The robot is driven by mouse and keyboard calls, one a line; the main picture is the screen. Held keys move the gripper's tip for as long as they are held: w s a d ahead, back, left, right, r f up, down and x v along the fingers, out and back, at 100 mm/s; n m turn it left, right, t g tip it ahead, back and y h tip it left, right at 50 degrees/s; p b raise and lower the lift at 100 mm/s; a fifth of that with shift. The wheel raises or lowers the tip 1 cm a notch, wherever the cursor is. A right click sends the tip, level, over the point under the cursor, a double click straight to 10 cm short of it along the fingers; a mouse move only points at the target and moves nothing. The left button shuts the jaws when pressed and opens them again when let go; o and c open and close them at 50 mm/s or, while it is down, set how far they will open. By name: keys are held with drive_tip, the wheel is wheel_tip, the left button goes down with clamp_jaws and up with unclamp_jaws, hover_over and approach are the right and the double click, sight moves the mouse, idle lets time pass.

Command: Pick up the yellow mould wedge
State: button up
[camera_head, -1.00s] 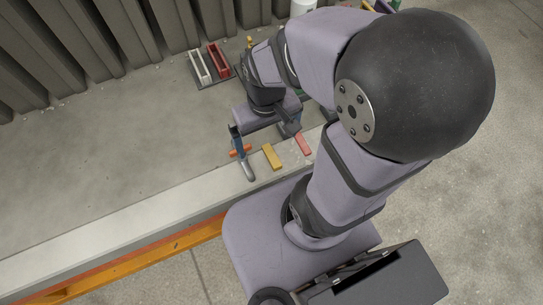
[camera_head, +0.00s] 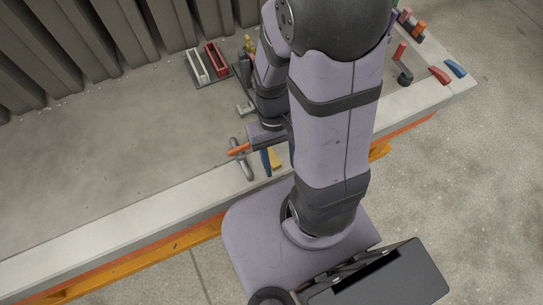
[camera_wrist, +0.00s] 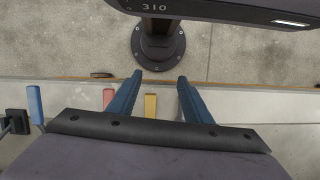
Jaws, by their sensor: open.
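The yellow mould wedge (camera_head: 276,162) lies on the pale ledge at the table's front side, partly hidden by my gripper and arm in the head view. In the wrist view the yellow wedge (camera_wrist: 151,106) shows between my two blue fingers, nearer the left one. My gripper (camera_wrist: 160,77) is open and empty, its fingers spread to either side of the wedge's outline. In the head view one blue finger (camera_head: 266,162) shows just left of the wedge. I cannot tell how high the fingertips are above the ledge.
A grey tool with an orange part (camera_head: 238,150) lies just left of my gripper. A red wedge (camera_wrist: 109,98) and a blue piece (camera_wrist: 35,104) show left of the yellow wedge in the wrist view. White and red channel pieces (camera_head: 215,60) stand behind. The ledge at left is clear.

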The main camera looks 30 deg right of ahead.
wheel_tip(320, 180, down, 4)
drive_tip(key=n+t, duration=0.1)
drive_tip(key=t, duration=0.2)
hover_over(272, 156)
drive_tip(key=shift+w+a+f, duration=0.1)
drive_tip(key=shift+w+f, duration=0.1)
drive_tip(key=shift+f, duration=1.55)
drive_tip(key=shift+s, duration=0.1)
drive_tip(key=shift+f+p, duration=0.8)
drive_tip(key=shift+f, duration=1.8)
drive_tip(key=shift+c, duration=0.3)
clamp_jaws()
